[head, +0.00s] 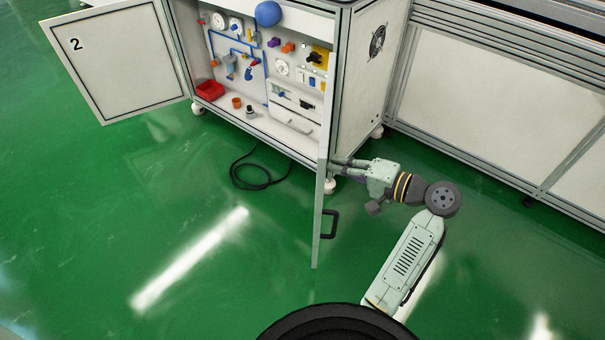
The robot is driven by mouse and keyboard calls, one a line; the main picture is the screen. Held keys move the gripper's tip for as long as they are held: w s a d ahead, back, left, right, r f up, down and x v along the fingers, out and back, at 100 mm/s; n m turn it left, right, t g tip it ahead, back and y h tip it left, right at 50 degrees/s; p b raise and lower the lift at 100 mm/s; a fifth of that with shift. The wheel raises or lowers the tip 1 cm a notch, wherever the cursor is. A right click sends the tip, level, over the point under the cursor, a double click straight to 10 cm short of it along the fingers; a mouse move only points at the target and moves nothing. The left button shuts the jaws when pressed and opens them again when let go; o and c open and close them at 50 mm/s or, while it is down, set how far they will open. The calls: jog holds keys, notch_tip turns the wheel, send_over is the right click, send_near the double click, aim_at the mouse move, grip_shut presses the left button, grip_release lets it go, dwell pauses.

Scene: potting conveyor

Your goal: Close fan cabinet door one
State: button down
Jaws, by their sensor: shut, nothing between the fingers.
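The fan cabinet (369,95) stands open at the upper middle of the head view, with a fan grille (377,41) on its right side. Its right door (319,215) is swung wide open and seen almost edge-on, with a dark handle (331,223) on its right face. No number shows on this door. The left door (119,62), marked 2, is also open. My gripper (334,162) is shut and empty, on the right side of the right door, close to it. Whether the fingertips touch the door I cannot tell.
Inside the cabinet are gauges, blue pipes, a red bin (210,90) and small parts. A black cable (254,171) lies coiled on the green floor (120,220) between the doors. A framed conveyor (490,110) stands at the right.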

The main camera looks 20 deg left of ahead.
jog(key=s+d+g+y, duration=0.3)
jog(key=s, duration=0.3)
jog(key=w+a+p, duration=0.1)
jog(key=a+p, duration=0.1)
jog(key=a, duration=1.1)
jog(key=shift+a+r+n, duration=0.3)
jog(key=shift+r, duration=0.05)
jog(key=shift+a+p, duration=0.1)
jog(key=shift+p, duration=0.2)
